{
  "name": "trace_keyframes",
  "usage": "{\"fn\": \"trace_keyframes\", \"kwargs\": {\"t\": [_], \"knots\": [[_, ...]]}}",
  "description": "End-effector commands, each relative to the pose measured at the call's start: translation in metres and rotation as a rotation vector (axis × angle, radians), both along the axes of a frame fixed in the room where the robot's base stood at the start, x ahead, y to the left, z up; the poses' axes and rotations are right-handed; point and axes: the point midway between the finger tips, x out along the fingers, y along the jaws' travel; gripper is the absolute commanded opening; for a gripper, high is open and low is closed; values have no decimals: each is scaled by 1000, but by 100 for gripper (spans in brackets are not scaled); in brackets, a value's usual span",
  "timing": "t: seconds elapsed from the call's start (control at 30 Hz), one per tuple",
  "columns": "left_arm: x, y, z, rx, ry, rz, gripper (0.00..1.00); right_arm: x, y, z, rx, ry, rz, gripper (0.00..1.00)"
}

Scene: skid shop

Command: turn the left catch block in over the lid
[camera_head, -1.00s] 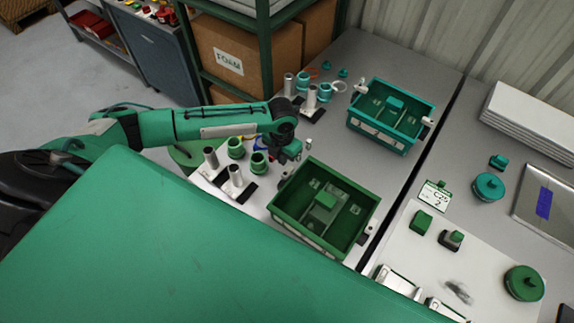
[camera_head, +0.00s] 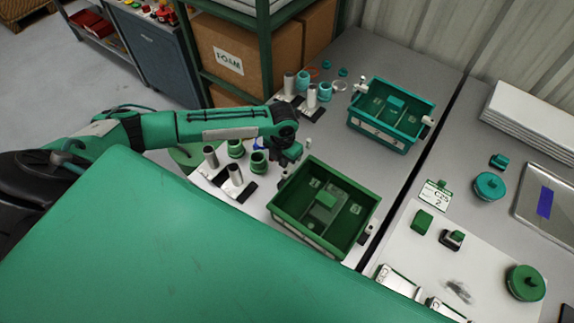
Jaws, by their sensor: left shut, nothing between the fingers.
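The near green box (camera_head: 283,222) stands on the bench, with a green block (camera_head: 325,199) visible inside. I cannot tell whether a clear lid covers it. A small catch block (camera_head: 284,175) shows at its left end, partly hidden by my gripper. Another catch (camera_head: 367,233) shows at its right end. My left gripper (camera_head: 290,165) is shut and empty, pointing down just beside the box's left end; I cannot tell whether it touches the catch. My right gripper is not in view.
A teal box (camera_head: 380,141) with pale end catches stands farther back. Metal cylinders (camera_head: 234,174) and green rings (camera_head: 258,162) stand left of the near box. A tag card (camera_head: 436,195) and a round green lid-like part (camera_head: 524,283) lie to the right. A rack post (camera_head: 264,50) rises behind my arm.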

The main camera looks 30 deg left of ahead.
Motion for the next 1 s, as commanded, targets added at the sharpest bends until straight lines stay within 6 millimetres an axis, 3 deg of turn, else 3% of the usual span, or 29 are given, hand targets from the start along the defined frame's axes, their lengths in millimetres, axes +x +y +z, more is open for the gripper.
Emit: {"fn": "trace_keyframes", "kwargs": {"t": [1.0], "knots": [[-2,-12,0,-1,2,-2,0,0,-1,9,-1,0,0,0]]}}
